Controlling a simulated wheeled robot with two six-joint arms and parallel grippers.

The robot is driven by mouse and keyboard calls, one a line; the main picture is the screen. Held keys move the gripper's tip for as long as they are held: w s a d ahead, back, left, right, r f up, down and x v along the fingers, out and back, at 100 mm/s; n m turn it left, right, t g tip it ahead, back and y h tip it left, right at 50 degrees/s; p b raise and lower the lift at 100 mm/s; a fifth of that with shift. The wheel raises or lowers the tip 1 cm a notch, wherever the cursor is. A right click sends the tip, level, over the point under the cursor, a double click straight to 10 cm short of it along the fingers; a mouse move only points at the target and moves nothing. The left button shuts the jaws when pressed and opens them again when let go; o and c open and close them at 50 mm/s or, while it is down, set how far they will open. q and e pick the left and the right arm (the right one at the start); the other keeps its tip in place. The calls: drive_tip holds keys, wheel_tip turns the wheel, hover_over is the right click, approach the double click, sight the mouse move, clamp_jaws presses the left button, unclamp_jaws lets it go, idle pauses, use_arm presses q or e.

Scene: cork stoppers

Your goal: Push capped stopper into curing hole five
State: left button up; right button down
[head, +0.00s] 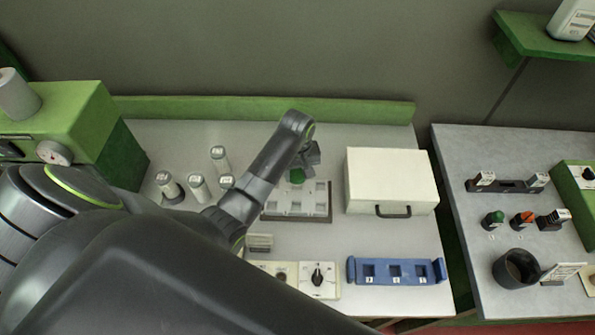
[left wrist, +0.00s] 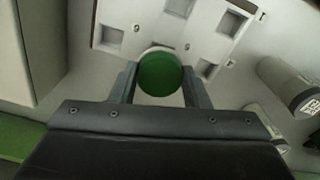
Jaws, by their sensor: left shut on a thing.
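The stopper's green cap (head: 297,175) shows at the back edge of the pale curing block (head: 318,206), a slab with square holes. My left gripper (head: 304,161) reaches over from the left, pointing down, and is shut on the capped stopper. In the left wrist view the round green cap (left wrist: 160,74) sits between the two fingers, in front of the block (left wrist: 152,18). Open square holes show on either side of it. The cap and fingers hide the stopper's lower part, so I cannot tell whether it is in a hole. My right gripper is not in view.
A white box with a dark handle (head: 390,180) stands right of the block. Several grey-white cylinders (head: 198,187) stand to the left. A blue rack (head: 396,271) and a panel with a black knob (head: 319,279) lie at the front. Bare table lies between.

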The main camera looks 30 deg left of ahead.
use_arm(q)
drive_tip(key=shift+f, duration=0.6)
idle(0.4)
drive_tip(key=shift+f, duration=0.65)
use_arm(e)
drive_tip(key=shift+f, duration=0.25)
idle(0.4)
use_arm(q)
drive_tip(key=o, duration=1)
drive_tip(key=shift+o, duration=0.2)
